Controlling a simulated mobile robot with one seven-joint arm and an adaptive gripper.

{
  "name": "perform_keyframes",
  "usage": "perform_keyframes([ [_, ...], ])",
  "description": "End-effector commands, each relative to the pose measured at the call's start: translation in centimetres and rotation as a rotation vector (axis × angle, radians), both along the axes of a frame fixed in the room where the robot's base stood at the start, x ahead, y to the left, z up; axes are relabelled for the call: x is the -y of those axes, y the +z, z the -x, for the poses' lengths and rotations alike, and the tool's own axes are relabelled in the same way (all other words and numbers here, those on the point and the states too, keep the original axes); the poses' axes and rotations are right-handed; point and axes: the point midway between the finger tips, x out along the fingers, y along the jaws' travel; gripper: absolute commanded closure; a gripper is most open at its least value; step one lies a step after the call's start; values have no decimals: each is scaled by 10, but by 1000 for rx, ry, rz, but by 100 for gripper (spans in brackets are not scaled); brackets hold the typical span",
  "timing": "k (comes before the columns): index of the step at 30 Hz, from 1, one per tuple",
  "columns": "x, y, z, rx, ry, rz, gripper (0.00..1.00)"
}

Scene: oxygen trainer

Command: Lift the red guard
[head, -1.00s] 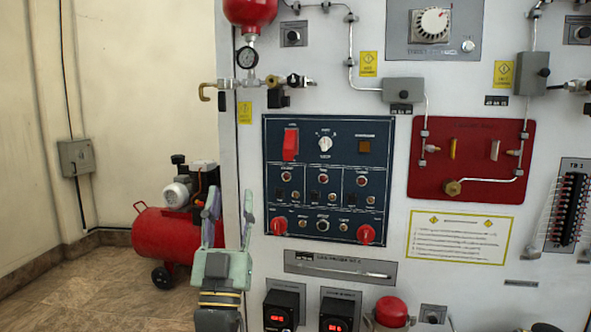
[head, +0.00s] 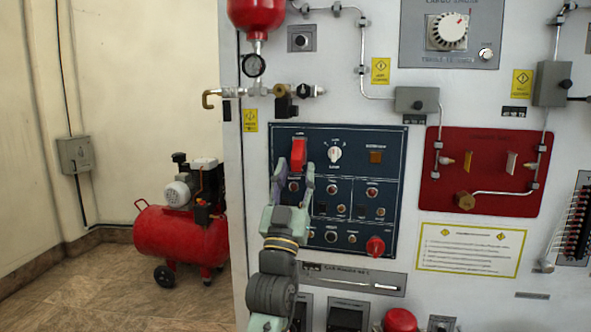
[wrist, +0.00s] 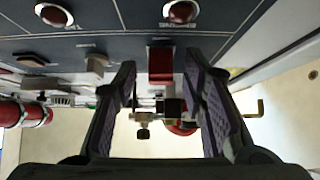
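The red guard (head: 298,154) is a small upright red cover at the upper left of the dark blue switch panel (head: 350,141). My gripper (head: 292,181) is in front of that panel, just below the guard in the head view, pointing up. Its two fingers are spread with nothing held between them. In the wrist view the guard (wrist: 160,63) shows as a red block beyond and between the open fingertips (wrist: 160,72). I see no contact with it. My gripper and arm hide the panel's lower left part.
A white rotary knob (head: 334,154) is right of the guard. Pipes with a brass valve (head: 279,91) and a gauge (head: 254,66) stick out above left. A red knob (head: 375,246) is at the panel's lower right. A red compressor (head: 180,236) stands on the floor at left.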

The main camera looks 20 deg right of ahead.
Motion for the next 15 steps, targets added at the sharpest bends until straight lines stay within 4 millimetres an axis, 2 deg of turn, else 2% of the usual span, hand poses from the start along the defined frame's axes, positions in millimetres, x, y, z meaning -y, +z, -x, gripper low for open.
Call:
perform_keyframes([
  [9,1,1,-2,0,1,1,62],
  [15,1,1,-2,0,1,1,76],
])
